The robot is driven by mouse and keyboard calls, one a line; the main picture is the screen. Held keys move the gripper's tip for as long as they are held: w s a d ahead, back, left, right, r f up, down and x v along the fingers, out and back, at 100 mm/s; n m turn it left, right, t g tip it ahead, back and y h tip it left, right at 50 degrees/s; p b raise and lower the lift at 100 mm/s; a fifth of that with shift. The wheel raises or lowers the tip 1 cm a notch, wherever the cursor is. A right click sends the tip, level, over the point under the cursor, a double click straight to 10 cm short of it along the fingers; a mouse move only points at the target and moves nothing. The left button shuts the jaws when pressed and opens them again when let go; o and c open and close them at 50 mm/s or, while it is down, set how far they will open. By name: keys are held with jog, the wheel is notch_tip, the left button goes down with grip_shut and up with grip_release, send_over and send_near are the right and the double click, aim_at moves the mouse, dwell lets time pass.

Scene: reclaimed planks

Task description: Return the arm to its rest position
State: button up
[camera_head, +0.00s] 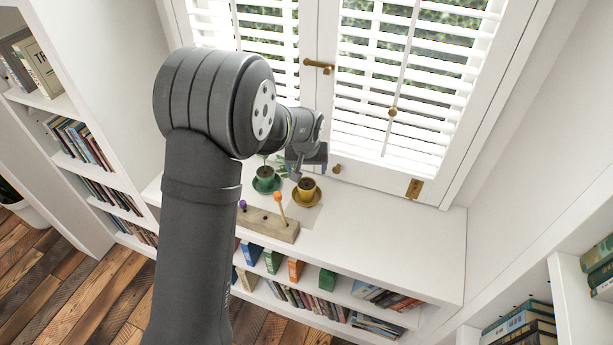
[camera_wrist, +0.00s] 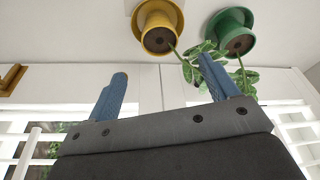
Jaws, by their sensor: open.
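My gripper (camera_head: 306,157) is over the white window ledge, in front of the shutters. In the wrist view its two blue fingers (camera_wrist: 162,70) are spread apart with nothing between them. A yellow pot (camera_head: 306,186) on a yellow saucer stands on the ledge just below the gripper in the head view; it also shows in the wrist view (camera_wrist: 157,38). A green pot (camera_head: 265,179) on a green saucer stands to its left, and shows in the wrist view (camera_wrist: 236,38) too. Green leaves (camera_wrist: 205,62) appear beside one finger; I cannot tell whether they touch.
A wooden block (camera_head: 268,226) on the ledge holds an orange-tipped stick (camera_head: 279,204) and a purple-tipped one (camera_head: 242,204). White shutters (camera_head: 405,80) with brass knobs stand behind. Bookshelves flank the ledge. The ledge's right part (camera_head: 400,235) is clear.

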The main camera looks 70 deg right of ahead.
aim_at(307, 183)
jog(key=v, duration=0.6)
jog(key=shift+r, duration=0.15)
jog(key=x, duration=1.7)
jog(key=shift+r, duration=0.2)
jog(key=shift+a+f, duration=0.1)
